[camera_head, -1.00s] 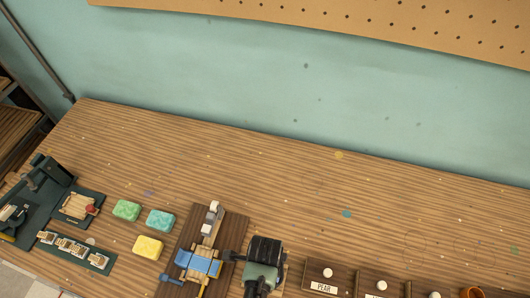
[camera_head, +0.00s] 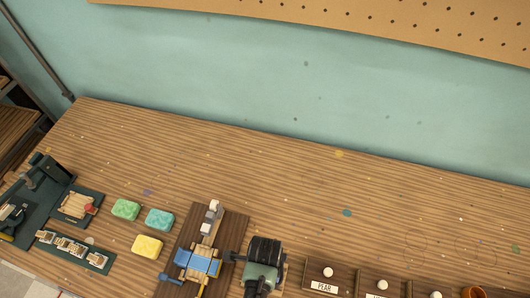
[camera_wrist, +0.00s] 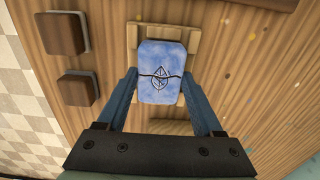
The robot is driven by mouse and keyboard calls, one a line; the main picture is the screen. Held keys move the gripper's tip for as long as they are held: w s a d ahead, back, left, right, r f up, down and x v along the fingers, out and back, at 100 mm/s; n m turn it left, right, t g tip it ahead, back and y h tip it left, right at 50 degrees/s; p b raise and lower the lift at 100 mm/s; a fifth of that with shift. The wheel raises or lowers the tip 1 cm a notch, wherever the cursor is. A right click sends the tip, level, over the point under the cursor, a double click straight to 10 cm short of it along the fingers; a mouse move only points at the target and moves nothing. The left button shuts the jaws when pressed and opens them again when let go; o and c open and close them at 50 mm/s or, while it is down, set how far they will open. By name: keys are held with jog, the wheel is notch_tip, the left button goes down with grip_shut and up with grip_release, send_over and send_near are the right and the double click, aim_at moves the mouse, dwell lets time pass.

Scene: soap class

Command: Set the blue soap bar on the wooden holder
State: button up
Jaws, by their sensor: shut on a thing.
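The blue soap bar (camera_wrist: 161,60), marbled with a dark leaf mark, is between the two blue fingers of my gripper (camera_wrist: 160,78) in the wrist view. The gripper is shut on it. The pale slatted wooden holder (camera_wrist: 166,29) shows behind and around the bar, which covers its middle. In the head view the bar (camera_head: 203,266) is over the holder (camera_head: 206,251), partly screened by my fingers. I cannot tell whether the bar touches the slats.
Green (camera_head: 125,209), teal (camera_head: 159,220) and yellow (camera_head: 147,246) soaps lie left of the holder. A dark tray (camera_head: 75,250) with small items is further left. Compartments with a PEAR label (camera_head: 324,287) stand right. The table behind is clear.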

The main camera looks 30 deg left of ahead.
jog(key=o, duration=1.5)
jog(key=shift+r+p, duration=3.05)
jog(key=shift+p, duration=0.2)
